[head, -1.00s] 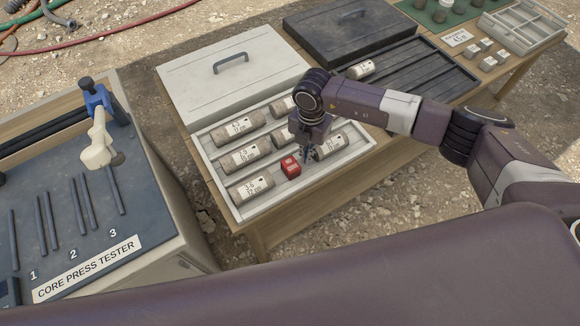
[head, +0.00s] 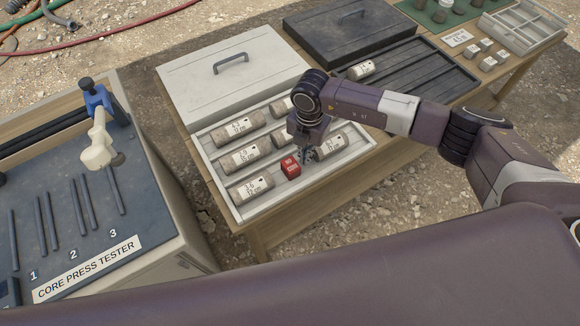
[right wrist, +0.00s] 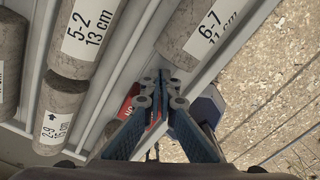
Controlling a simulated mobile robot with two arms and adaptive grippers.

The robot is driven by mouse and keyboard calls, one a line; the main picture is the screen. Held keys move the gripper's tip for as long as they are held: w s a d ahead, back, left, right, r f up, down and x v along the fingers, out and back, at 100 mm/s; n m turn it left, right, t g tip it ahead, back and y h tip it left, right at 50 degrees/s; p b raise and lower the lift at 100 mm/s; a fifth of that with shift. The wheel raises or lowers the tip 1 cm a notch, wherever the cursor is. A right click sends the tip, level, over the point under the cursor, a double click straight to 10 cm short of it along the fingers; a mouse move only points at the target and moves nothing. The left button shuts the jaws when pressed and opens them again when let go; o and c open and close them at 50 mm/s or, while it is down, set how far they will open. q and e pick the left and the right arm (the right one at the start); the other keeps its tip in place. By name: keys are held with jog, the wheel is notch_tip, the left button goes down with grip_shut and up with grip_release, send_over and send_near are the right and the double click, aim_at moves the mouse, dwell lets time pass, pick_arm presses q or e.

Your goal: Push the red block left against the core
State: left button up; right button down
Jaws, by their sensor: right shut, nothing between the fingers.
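The red block (head: 290,168) sits in the nearest channel of the core tray (head: 285,203). A grey labelled core (head: 251,188) lies to its left in that channel, with a small gap between them. Another core (head: 331,146), marked 6-7 in the right wrist view (right wrist: 203,32), lies to its right. My right gripper (head: 307,156) is shut and empty, pointing down between the block and that right core. In the right wrist view the block (right wrist: 127,108) is mostly hidden behind a finger; contact is hard to tell. My left gripper is not in view.
Several more cores, including one marked 5-2 (right wrist: 90,35), lie in the channels behind. A pale lid (head: 235,85) lies behind the tray. A dark ribbed tray (head: 425,85) is to the right, and the press tester (head: 85,230) is left, across a gap.

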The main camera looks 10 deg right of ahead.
aim_at(290, 165)
jog(key=shift+s+a, duration=0.3)
jog(key=shift+a, duration=0.5)
jog(key=shift+s+a, duration=0.3)
jog(key=shift+a, duration=0.5)
jog(key=shift+s+a, duration=0.3)
jog(key=shift+a, duration=0.5)
jog(key=shift+w+d+r+p, duration=0.3)
jog(key=shift+d+r+p, duration=0.2)
jog(key=shift+d, duration=0.25)
jog(key=shift+w+d+r+p, duration=0.3)
jog(key=shift+d+r, duration=0.2)
jog(key=shift+d, duration=0.2)
notch_tip(290, 165, up, 8)
jog(key=p, duration=0.6)
